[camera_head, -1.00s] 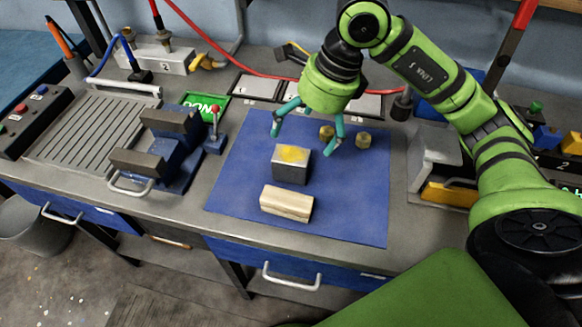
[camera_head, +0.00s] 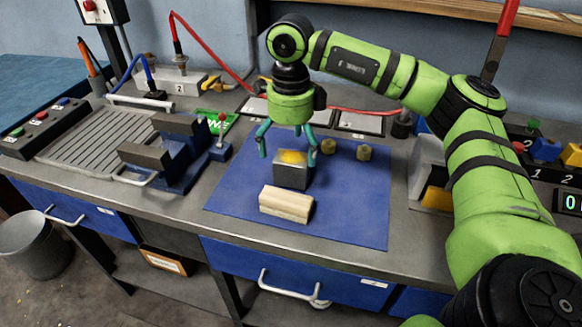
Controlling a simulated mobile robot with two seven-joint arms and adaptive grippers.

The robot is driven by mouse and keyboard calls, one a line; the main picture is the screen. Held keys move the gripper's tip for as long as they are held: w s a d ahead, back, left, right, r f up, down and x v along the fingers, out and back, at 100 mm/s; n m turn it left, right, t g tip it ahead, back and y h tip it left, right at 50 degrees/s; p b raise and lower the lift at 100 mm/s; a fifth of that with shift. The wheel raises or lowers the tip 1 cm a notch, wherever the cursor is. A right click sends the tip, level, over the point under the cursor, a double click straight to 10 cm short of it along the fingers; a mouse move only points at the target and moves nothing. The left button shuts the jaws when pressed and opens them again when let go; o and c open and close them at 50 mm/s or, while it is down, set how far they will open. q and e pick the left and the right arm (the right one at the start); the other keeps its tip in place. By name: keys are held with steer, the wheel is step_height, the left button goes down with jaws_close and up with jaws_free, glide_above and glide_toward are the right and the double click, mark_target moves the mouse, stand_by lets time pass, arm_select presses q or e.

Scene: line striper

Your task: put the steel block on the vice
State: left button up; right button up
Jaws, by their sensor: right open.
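The steel block (camera_head: 291,176) is a grey cube with a yellow patch on top. It sits on the blue mat (camera_head: 350,215), behind a pale wooden block. My right gripper (camera_head: 288,153) is open, pointing down, with its teal fingers on the left and right of the block's top. I cannot tell whether the fingers touch it. The vice (camera_head: 168,155), blue with two dark grey jaws set apart, stands left of the mat; nothing shows between its jaws. My left gripper is not in view.
The wooden block (camera_head: 286,204) lies in front of the steel block. Two brass nuts (camera_head: 363,152) stand behind it on the right. A small lever with a red knob (camera_head: 221,133) stands between vice and mat. A slotted plate (camera_head: 95,138) lies left of the vice. The mat's front right is clear.

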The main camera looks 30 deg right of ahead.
mark_target(290, 169)
step_height(290, 169, down, 2)
steer(key=shift+f, duration=0.4)
steer(key=shift+s, duration=0.1)
steer(key=c, duration=1.8)
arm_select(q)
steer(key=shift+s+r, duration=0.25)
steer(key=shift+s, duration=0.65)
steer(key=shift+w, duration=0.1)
arm_select(e)
steer(key=shift+r, duration=0.2)
